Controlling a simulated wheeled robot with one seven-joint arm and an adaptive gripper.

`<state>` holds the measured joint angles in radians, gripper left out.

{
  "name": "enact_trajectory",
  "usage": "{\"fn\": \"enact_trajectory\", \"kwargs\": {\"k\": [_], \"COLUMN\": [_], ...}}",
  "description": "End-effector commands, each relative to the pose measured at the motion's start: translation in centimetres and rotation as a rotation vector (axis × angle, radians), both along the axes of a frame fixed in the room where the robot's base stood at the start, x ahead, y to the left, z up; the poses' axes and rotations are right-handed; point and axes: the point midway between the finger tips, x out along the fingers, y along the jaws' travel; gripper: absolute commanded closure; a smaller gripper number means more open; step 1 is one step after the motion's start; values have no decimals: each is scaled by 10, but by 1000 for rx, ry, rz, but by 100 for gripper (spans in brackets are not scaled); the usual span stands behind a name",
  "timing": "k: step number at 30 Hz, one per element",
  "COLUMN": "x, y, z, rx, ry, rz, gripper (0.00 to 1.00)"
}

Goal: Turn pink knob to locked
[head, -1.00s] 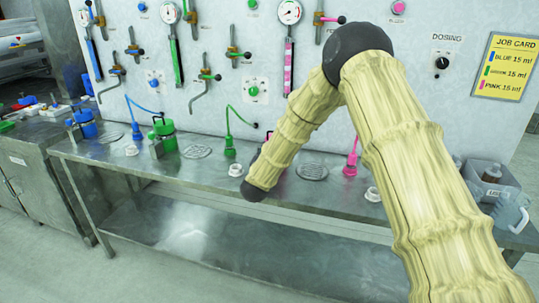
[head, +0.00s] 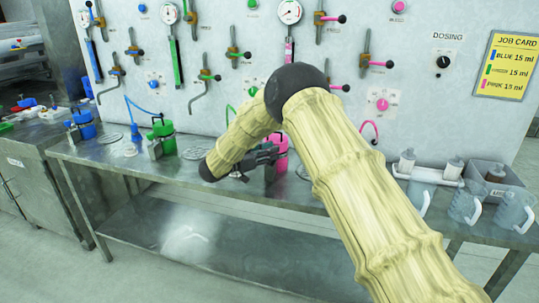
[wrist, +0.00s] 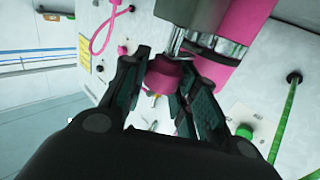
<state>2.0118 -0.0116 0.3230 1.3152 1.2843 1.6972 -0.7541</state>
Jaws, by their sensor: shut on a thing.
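In the wrist view, a round dark-pink knob (wrist: 165,78) sits between my gripper's fingertips (wrist: 163,82), which are closed on its sides. Beside it are a pink drum (wrist: 232,55) and a grey metal fitting (wrist: 190,22). In the head view, the pink drum (head: 281,147) stands on the bench, partly behind my gripper (head: 268,156). The held knob is hidden there by my arm and gripper. I cannot read any locked mark or the knob's angle.
Another pink knob (head: 383,103) is on a white plate on the wall panel. Green (head: 163,130) and blue (head: 85,124) drums stand left. Clear jugs (head: 466,203) and a grey bin (head: 496,180) stand right. A pink hose (head: 370,130) loops behind my arm.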

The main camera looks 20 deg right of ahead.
Motion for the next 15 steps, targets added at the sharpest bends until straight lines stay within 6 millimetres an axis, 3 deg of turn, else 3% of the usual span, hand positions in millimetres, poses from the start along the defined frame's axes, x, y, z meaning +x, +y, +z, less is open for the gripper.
{"fn": "enact_trajectory", "kwargs": {"k": [15], "x": [1], "y": [-1], "z": [2], "rx": [-1], "ry": [-2], "rz": [-106], "gripper": [95]}}
